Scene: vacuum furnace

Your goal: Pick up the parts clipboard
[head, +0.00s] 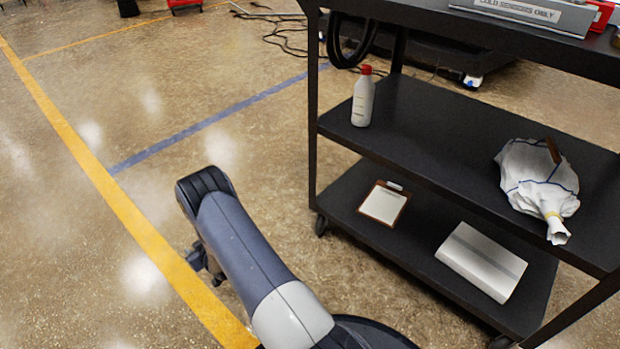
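The parts clipboard (384,203) lies flat on the bottom shelf of the black cart, near its left end. It has a brown board, a white sheet and a light clip at its top edge. My arm reaches up from the bottom of the head view, left of the cart. My gripper (205,264) shows only in part, low beside the arm over the floor and well apart from the clipboard. The arm hides much of it, and its fingers are too small to read.
The cart's bottom shelf (352,172) also holds a white box (482,262) right of the clipboard. The middle shelf (430,120) above carries a red-capped bottle (363,98) and a white cloth bundle (538,180). A cart post stands at left. Floor left of the cart is clear.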

